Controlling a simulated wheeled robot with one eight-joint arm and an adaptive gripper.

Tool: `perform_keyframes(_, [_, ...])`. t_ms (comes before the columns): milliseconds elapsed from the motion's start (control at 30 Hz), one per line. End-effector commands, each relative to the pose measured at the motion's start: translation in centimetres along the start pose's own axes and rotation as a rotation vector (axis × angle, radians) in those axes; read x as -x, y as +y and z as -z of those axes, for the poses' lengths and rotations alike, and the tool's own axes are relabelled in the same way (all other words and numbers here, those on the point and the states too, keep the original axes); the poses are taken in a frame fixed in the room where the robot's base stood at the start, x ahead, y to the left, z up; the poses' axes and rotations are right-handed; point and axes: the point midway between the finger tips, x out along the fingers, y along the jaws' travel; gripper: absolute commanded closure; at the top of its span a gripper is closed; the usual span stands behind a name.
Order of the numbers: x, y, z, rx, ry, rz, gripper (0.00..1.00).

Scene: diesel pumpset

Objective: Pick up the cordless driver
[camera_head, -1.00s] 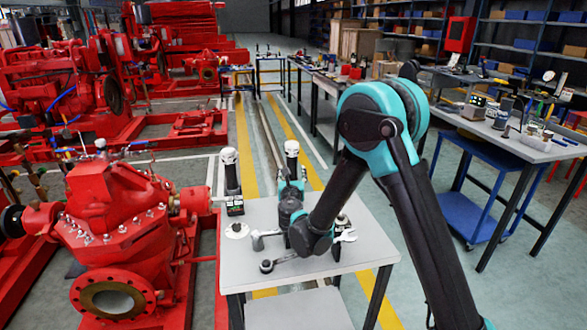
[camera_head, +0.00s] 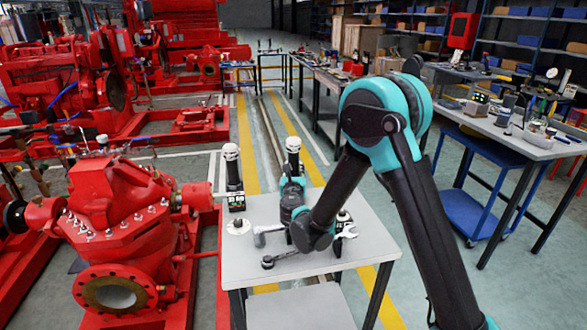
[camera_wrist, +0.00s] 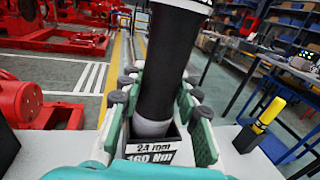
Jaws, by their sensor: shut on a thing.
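The cordless driver (camera_head: 293,160) is a dark upright cylinder with a white top, at the back of the small grey table. In the head view my gripper (camera_head: 292,184) is at the driver's lower part, partly hidden by my arm. The driver looks upright and still in the holder.
A similar dark upright tool (camera_head: 233,170) stands left on the table (camera_head: 353,258). A yellow-topped tool (camera_wrist: 266,115) stands right of my gripper. A red pump (camera_head: 120,220) is left of the table.

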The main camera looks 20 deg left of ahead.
Motion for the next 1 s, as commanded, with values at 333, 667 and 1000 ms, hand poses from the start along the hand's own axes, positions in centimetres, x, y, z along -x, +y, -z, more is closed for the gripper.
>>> perform_keyframes(333, [0.0,0.0,-2.3,0.001,0.000,0.000,1.00])
perform_keyframes(667, [0.0,0.0,-7.2,0.001,0.000,0.000,1.00])
perform_keyframes(1000, [0.1,0.0,-13.8,0.001,-0.001,0.000,1.00])
